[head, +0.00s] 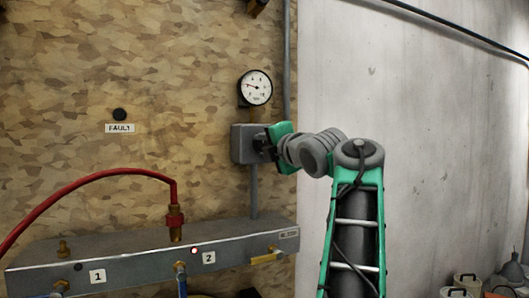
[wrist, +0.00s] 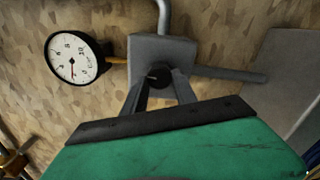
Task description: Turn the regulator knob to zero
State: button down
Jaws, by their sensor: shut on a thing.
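The regulator is a grey box (head: 243,144) on the chipboard wall, and it fills the upper middle of the wrist view (wrist: 147,48). Its dark round knob (wrist: 158,74) faces my gripper (wrist: 161,88). The two dark fingers are shut on the knob, one on each side. In the head view my gripper (head: 266,144) reaches the box from the right, and its green body hides most of the knob. A round white pressure gauge (head: 256,87) sits above the box; its needle points left, a little upward. It also shows in the wrist view (wrist: 73,58).
A grey manifold (head: 130,254) with labels 1 and 2, brass fittings and a red hose (head: 100,174) stands below left. A FAULT label (head: 120,128) is on the chipboard. Grey pipes run above and below the box. A bare pale wall (head: 430,130) lies to the right.

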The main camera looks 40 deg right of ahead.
jog(key=shift+n, duration=0.6)
jog(key=c, duration=1)
grip_release()
jog(key=shift+s, duration=0.1)
jog(key=v, duration=0.7)
jog(key=shift+s+b, duration=0.25)
jog(key=shift+b, duration=0.15)
jog(key=shift+a, duration=0.15)
